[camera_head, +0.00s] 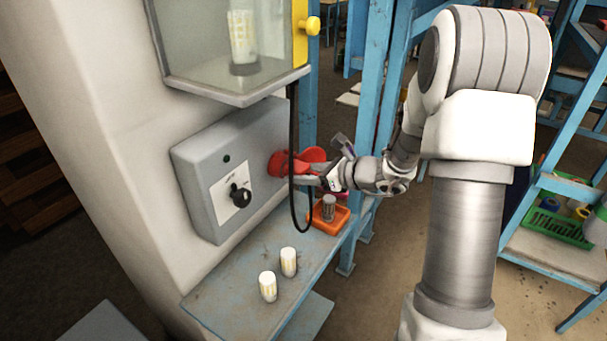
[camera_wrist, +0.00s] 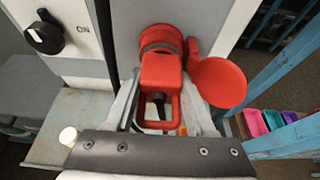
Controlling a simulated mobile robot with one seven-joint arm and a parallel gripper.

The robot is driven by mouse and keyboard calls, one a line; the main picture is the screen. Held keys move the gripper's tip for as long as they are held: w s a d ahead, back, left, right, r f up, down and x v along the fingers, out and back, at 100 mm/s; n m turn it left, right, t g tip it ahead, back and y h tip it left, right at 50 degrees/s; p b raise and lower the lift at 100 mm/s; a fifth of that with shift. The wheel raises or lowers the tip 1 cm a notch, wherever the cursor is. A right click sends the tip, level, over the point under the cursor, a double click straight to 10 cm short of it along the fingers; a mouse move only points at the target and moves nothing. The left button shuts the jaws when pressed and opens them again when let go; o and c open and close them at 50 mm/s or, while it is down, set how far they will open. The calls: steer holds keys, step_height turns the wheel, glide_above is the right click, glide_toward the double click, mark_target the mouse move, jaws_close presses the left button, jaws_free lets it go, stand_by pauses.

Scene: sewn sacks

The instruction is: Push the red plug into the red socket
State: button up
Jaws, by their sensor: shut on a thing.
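The red socket (camera_wrist: 160,38) is a round ring on the right side of a grey switch box (camera_head: 212,150). It also shows in the head view (camera_head: 275,164). Its round red lid (camera_wrist: 218,82) stands open to the right in the wrist view. The red plug (camera_wrist: 162,70), a block with a loop handle, is lined up right in front of the socket. I cannot tell how deep it sits. My gripper (camera_wrist: 160,112) is shut on the plug's handle; in the head view my gripper (camera_head: 322,178) reaches in from the right, and the plug is partly hidden by the cable.
A black cable (camera_head: 292,130) hangs in front of the socket area. The blue bench (camera_head: 235,290) below holds two white cylinders (camera_head: 268,286) and an orange tray (camera_head: 340,218) with a grey metal part. A glass cabinet (camera_head: 205,50) overhangs. Blue posts (camera_head: 360,90) stand behind my gripper.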

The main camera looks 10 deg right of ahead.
steer(key=o, duration=1.3)
steer(key=shift+a, duration=0.1)
steer(key=shift+o, duration=0.2)
steer(key=shift+s+d+r, duration=0.1)
steer(key=shift+d+r, duration=0.05)
steer(key=shift+d, duration=0.15)
steer(key=v, duration=1.7)
steer(key=shift+a, duration=0.15)
